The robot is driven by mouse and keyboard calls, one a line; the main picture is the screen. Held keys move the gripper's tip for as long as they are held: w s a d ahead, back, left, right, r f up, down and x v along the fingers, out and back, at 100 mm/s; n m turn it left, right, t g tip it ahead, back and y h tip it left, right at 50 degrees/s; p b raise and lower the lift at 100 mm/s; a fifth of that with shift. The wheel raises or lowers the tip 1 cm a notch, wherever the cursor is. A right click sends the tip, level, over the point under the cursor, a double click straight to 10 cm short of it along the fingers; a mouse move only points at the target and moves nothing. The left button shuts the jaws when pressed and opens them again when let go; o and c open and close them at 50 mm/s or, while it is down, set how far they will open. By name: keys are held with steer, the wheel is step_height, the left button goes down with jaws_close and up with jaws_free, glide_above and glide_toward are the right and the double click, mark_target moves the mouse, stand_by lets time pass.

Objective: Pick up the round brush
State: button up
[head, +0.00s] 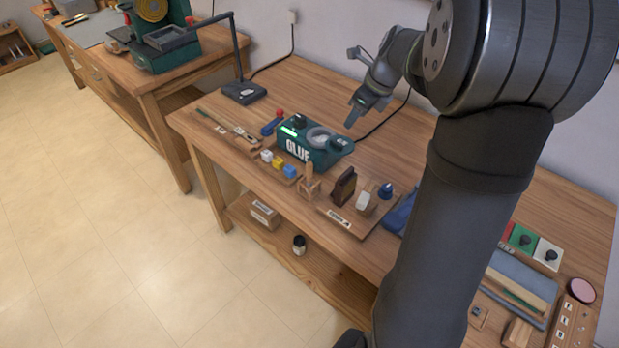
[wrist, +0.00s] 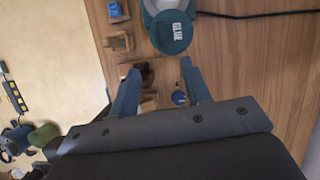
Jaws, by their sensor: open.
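My gripper (head: 354,114) is open and empty above the bench, behind the glue machine; its two fingers also show spread apart in the wrist view (wrist: 159,70). A small round dark-blue piece (head: 385,190) stands on the right of a labelled wooden board (head: 334,211); it may be the round brush, but its bristles cannot be made out. The same blue piece (wrist: 179,97) appears near the right finger in the wrist view, below it and apart from it. A dark brown block-like piece (head: 344,186) and a white-topped piece (head: 364,201) stand beside it.
The green glue machine (head: 315,145) stands left of the board. A wooden holder (head: 309,184) and coloured blocks (head: 279,163) are at the front edge. A black lamp (head: 243,92) stands at the left. The wood behind the machine is mostly clear, apart from a black cable.

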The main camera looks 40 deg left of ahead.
steer(key=n, duration=0.2)
steer(key=n+h, duration=0.4)
steer(key=n, duration=3.1)
glide_toward(310, 163)
step_height(310, 163, down, 12)
steer(key=shift+a+r, duration=0.1)
steer(key=shift+a, duration=0.05)
jaws_close()
